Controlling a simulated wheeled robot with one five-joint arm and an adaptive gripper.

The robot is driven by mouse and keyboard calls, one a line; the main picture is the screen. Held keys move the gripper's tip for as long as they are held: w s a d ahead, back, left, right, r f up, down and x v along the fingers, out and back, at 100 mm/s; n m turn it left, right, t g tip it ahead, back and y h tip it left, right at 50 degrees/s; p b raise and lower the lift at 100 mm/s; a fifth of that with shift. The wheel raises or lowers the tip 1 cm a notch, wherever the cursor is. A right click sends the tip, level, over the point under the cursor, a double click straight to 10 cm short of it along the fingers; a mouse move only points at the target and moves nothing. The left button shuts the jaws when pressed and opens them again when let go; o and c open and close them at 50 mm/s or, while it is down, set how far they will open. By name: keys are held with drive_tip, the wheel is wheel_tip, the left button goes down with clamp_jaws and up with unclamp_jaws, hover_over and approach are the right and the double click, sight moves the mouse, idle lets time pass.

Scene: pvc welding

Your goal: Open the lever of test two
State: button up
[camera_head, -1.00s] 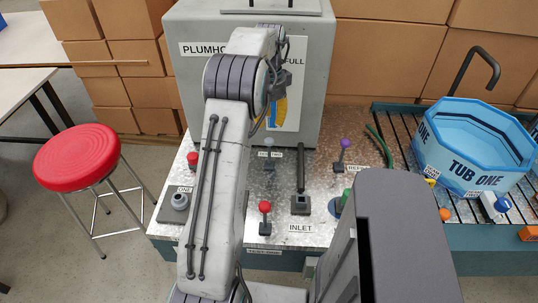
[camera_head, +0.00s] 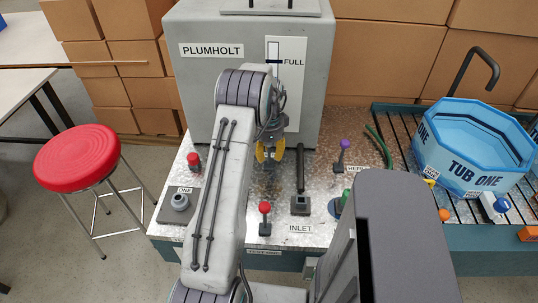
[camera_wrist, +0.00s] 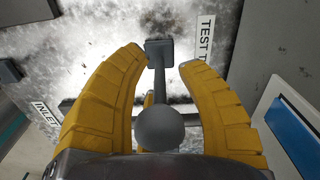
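The test two lever has a grey ball knob (camera_wrist: 160,127) on a thin grey stem that rises from a small dark base, seen in the wrist view. A label reading "TEST T" (camera_wrist: 205,40), cut off at its end, lies beside the base. My gripper (camera_wrist: 163,60) has yellow fingers spread on both sides of the stem, with gaps showing, so it is open around the lever and not closed on it. In the head view my gripper (camera_head: 270,152) points down over the lever, which it mostly hides.
A red-knobbed lever (camera_head: 265,208) and the dark upright inlet lever (camera_head: 300,203) stand near the front. A purple-knobbed lever (camera_head: 344,144) is to the right. The grey PLUMHOLT tank (camera_head: 215,85) rises behind. A blue tub (camera_head: 470,165) sits at the right.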

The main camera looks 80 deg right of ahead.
drive_tip(key=shift+f, duration=0.55)
clamp_jaws()
idle(0.4)
